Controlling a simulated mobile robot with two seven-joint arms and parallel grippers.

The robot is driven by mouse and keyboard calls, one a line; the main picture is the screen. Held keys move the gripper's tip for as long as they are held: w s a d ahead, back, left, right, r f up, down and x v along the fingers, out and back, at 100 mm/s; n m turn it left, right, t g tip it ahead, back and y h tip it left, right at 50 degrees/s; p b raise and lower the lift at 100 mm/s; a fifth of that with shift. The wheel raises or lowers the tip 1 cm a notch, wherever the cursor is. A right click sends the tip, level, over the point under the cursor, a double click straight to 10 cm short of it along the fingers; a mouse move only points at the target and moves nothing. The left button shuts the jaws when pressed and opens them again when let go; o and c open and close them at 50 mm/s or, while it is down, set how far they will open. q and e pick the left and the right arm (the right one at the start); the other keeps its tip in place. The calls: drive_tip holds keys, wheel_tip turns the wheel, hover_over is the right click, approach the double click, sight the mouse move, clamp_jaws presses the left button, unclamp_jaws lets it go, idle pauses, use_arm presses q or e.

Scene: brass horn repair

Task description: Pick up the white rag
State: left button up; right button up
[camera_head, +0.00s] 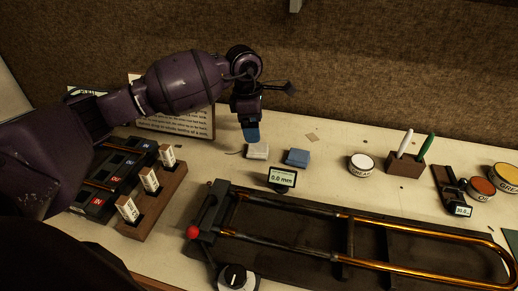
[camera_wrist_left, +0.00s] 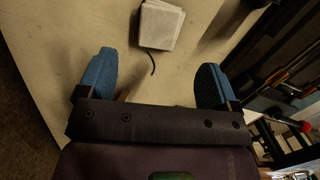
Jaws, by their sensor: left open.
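The white rag (camera_head: 257,151) is a small folded pale square lying on the bench in the head view. In the left wrist view the white rag (camera_wrist_left: 160,25) lies ahead of the fingers, near the top edge, with a dark thin cord or strip beside it. My left gripper (camera_head: 251,134) points down just behind the rag in the head view. In the left wrist view my left gripper (camera_wrist_left: 155,82) has its two blue fingers wide apart with nothing between them. The rag appears clear of both fingers. My right gripper is in neither view.
A blue folded cloth (camera_head: 297,157) lies right of the rag. A 0.0 mm display (camera_head: 282,178) stands in front of it. A dark fixture with brass tubes (camera_head: 350,235) fills the front right. A wooden block with labelled pieces (camera_head: 158,205) stands left.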

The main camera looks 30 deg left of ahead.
sight(257, 147)
use_arm(q)
drive_tip(key=f, duration=0.8)
drive_tip(key=shift+w+d, duration=0.3)
drive_tip(key=shift+w, duration=0.05)
drive_tip(key=c, duration=1)
drive_tip(key=shift+r, duration=0.1)
wheel_tip(257, 147, up, 20)
drive_tip(key=shift+f+p, duration=0.1)
drive_tip(key=shift+p, duration=0.4)
drive_tip(key=shift+c, duration=0.2)
